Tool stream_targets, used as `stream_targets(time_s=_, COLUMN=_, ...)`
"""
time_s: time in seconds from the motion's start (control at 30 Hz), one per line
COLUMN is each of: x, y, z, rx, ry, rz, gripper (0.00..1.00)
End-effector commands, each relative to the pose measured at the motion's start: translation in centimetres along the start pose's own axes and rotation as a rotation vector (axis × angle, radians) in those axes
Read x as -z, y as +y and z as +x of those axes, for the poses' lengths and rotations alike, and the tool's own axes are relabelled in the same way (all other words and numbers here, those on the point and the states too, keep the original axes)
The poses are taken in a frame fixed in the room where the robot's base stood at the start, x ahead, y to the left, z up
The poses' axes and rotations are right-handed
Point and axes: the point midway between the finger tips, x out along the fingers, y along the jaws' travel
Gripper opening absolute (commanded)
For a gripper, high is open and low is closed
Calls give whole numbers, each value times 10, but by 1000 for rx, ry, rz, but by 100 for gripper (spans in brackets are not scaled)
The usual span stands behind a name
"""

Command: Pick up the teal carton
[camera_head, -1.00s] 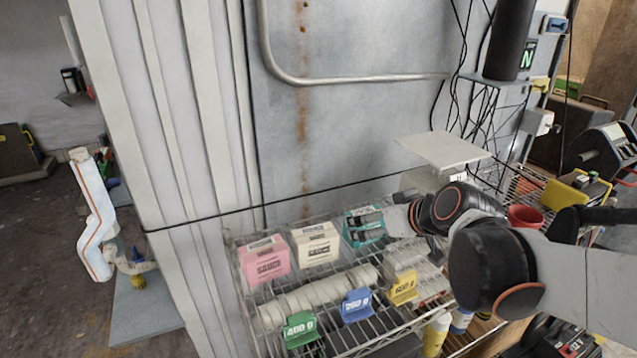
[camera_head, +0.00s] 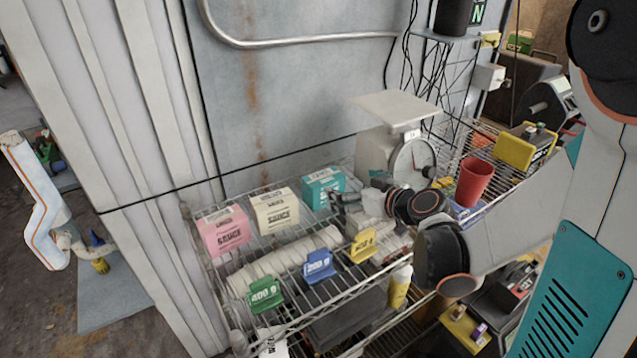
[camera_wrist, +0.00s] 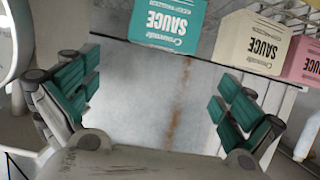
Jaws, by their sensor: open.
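The teal carton (camera_head: 322,187) stands upright at the back of the wire shelf, right of the cream and pink cartons. In the wrist view the teal carton (camera_wrist: 167,24) is at the top edge, cut off by the frame, with its "SAUCE" label showing. My gripper (camera_head: 354,198) is just right of the carton in the head view, close to it. In the wrist view my gripper (camera_wrist: 155,92) has its teal-padded fingers spread wide with nothing between them. The carton lies beyond the fingers, not between them.
The cream carton (camera_head: 275,211) and pink carton (camera_head: 223,232) stand to the left. A dial scale (camera_head: 412,160) and red cup (camera_head: 474,183) are to the right. Green, blue and yellow weight tags (camera_head: 319,265) line the shelf front. The metal wall is behind.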

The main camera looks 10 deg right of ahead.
Motion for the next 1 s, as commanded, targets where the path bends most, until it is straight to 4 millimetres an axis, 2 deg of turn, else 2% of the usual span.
stream_targets(time_s=0.33, x=-1, y=-1, z=64, rx=2, ry=-1, rz=0, gripper=100)
stream_targets(time_s=0.43, x=-1, y=-1, z=74, rx=2, ry=-2, rz=-1, gripper=100)
stream_targets(time_s=0.67, x=0, y=-1, z=85, rx=1, ry=-1, rz=1, gripper=100)
stream_targets(time_s=1.0, x=2, y=-3, z=129, rx=2, ry=-1, rz=-1, gripper=100)
